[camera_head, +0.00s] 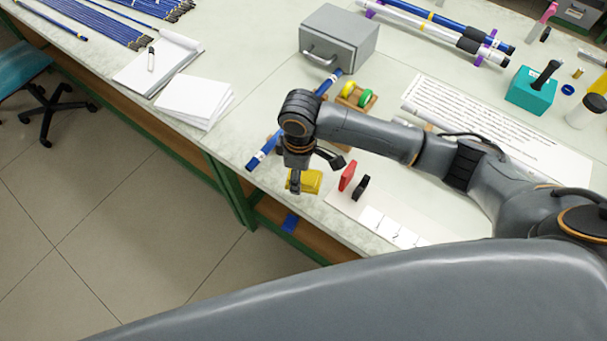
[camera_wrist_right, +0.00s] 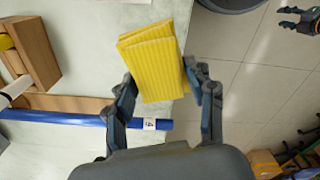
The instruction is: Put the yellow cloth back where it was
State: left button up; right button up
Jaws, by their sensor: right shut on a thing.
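The folded yellow cloth (camera_head: 312,182) is at the near edge of the bench. My right gripper (camera_head: 295,184) points down at it and is shut on it. In the right wrist view the ribbed cloth (camera_wrist_right: 155,62) sits between the two fingers of my right gripper (camera_wrist_right: 165,92). I cannot tell whether the cloth touches the bench top or hangs just above it.
A blue rod (camera_head: 262,154) lies partly under my right arm. A red block (camera_head: 347,176) and a black piece (camera_head: 361,188) stand right of the cloth, near white cards (camera_head: 388,226). A wooden holder with rolls (camera_head: 357,97) and a grey box (camera_head: 339,40) are behind. Floor lies beyond the edge.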

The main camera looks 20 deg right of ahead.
aim_at(303, 177)
jog(key=w+f, duration=0.1)
jog(key=w+d+f, duration=0.1)
jog(key=shift+d+f, duration=0.1)
jog(key=shift+f, duration=0.2)
notch_tip(303, 177, down, 3)
jog(key=shift+w+d, duration=0.15)
jog(key=shift+f, duration=0.3)
jog(key=shift+f, duration=0.15)
jog(key=o, duration=1.1)
notch_tip(303, 177, up, 12)
jog(key=shift+d+r, duration=0.1)
jog(key=shift+r, duration=0.05)
